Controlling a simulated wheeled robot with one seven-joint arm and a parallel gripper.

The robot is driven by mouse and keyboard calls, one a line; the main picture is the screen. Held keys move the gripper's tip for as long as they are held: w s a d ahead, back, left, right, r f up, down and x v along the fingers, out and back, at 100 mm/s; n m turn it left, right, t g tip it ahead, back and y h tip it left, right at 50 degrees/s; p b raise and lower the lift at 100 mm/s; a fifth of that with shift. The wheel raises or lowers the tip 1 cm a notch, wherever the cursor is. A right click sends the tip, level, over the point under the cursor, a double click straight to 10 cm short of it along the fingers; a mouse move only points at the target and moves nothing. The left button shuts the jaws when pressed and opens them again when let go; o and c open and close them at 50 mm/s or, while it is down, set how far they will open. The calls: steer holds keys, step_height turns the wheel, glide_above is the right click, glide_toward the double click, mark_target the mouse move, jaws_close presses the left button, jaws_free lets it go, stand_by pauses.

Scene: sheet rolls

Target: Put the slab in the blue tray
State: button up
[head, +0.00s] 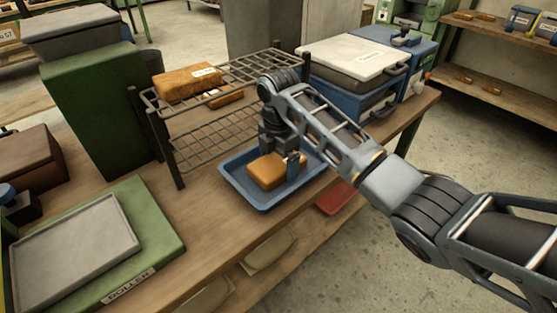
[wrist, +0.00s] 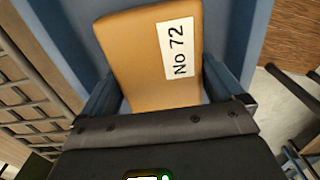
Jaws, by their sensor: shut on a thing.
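An orange-brown slab (head: 268,172) is in my gripper (head: 281,165), within the outline of the blue tray (head: 243,199) on the bench. The wrist view shows the slab (wrist: 140,62) between the two fingers, with a white label reading "No 72". My gripper (wrist: 158,105) is shut on its near part. The blue tray (wrist: 232,75) shows behind the slab in the wrist view. I cannot tell whether the slab touches the tray floor. My gripper and arm hide part of the tray's right side.
A wire rack (head: 215,132) stands behind the tray, with another labelled orange-brown block (head: 187,82) on top. A blue case (head: 340,98) is to the right behind my arm. A green machine marked "DOLLER" (head: 160,240) is at the left front. A red tray (head: 334,198) lies below the bench.

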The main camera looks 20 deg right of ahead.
mark_target(279, 160)
steer(key=o, duration=1.1)
steer(key=shift+f, duration=0.15)
step_height(279, 160, up, 12)
steer(key=shift+r+p, duration=0.2)
steer(key=shift+p, duration=0.35)
